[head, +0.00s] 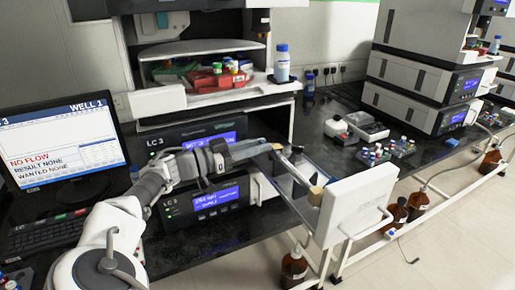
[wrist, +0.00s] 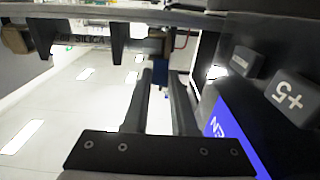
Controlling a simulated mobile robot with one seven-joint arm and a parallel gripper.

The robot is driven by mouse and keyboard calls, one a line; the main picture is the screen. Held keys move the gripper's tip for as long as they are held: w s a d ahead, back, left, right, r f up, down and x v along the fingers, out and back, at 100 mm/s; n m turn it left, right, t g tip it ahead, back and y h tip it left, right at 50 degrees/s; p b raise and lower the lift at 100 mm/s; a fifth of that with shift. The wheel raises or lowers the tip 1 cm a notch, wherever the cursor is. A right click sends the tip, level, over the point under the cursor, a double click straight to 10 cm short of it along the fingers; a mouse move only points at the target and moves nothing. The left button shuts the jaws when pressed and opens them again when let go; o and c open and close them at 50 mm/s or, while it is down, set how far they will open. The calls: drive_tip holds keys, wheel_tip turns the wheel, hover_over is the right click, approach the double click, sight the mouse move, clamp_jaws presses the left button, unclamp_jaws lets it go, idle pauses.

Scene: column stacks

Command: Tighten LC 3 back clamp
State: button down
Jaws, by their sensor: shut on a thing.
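The LC 3 drawer (head: 290,195) is pulled out, with a column lying along it between two tan clamp blocks. The back clamp (head: 277,147) is at the end nearer the stack; the front clamp (head: 315,195) is near the white drawer front. My gripper (head: 262,149) reaches across from the left and is shut on the back clamp. In the wrist view, the fingertips meet at the clamp (wrist: 158,44), which they partly hide. The column (wrist: 85,41), with a partly legible label, and the front clamp (wrist: 15,38) show to the left. How tight the clamp is cannot be seen.
The LC 3 unit (head: 190,140) is close behind my gripper; its panel and keys (wrist: 290,95) are close on the right in the wrist view. The monitor (head: 62,145) reads "NO FLOW". A bottle (head: 282,63) stands on the shelf above. Brown bottles (head: 294,268) stand below.

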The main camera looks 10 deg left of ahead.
drive_tip(key=c, duration=0.7)
unclamp_jaws()
drive_tip(key=p+v, duration=0.1)
drive_tip(key=v, duration=1.6)
drive_tip(key=shift+s+a, duration=0.1)
drive_tip(key=shift+a, duration=0.05)
drive_tip(key=shift+a, duration=0.1)
